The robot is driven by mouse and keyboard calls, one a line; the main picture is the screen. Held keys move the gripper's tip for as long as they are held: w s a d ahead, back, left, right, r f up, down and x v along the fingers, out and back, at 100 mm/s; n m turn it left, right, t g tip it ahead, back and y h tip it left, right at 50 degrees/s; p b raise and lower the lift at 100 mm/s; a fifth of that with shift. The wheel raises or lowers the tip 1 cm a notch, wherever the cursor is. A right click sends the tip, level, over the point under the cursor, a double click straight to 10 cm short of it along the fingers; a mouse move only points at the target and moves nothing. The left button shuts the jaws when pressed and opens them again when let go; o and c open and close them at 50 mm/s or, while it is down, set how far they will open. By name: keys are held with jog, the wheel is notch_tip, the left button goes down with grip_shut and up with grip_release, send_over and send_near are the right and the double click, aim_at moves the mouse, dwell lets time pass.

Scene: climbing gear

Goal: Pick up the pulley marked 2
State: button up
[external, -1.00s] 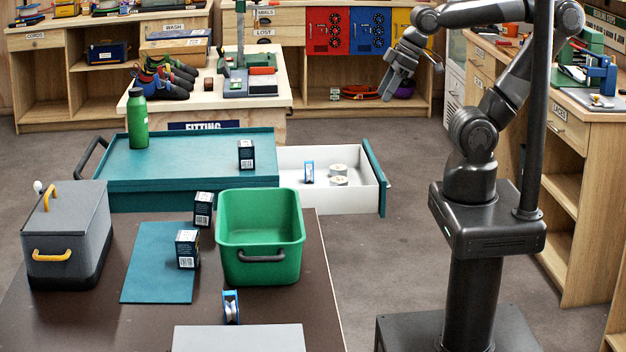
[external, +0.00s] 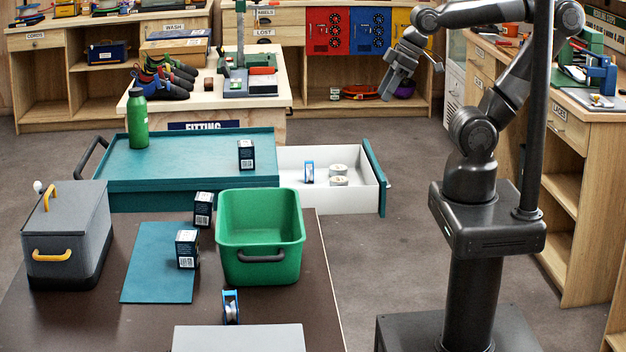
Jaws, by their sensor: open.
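A small blue and silver pulley (external: 231,307) stands on the brown table (external: 312,300), in front of the green bin. A similar small blue and white item (external: 309,172), perhaps another pulley, stands in the open white drawer (external: 352,192). I cannot read a number on either, so I cannot tell which is marked 2. My gripper (external: 388,88) hangs open and empty in the air, above and to the right of the drawer, well apart from both items.
The green bin (external: 260,270) looks empty. A grey cooler (external: 65,235) stands left. Floor between drawer and my base is clear.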

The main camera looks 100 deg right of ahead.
jog(key=w+a+r+y, duration=0.1)
jog(key=w+a, duration=0.6)
jog(key=w, duration=0.4)
jog(key=w+a+r+y, duration=0.1)
jog(key=w+a+r, duration=0.1)
jog(key=w+a, duration=0.7)
jog(key=g, duration=0.1)
send_near(237, 304)
jog(key=d+f, duration=0.1)
jog(key=d, duration=0.2)
jog(key=x, duration=0.7)
jog(key=a+x, duration=0.1)
jog(key=x, duration=0.2)
jog(key=shift+f, duration=0.15)
jog(key=shift+c, duration=0.3)
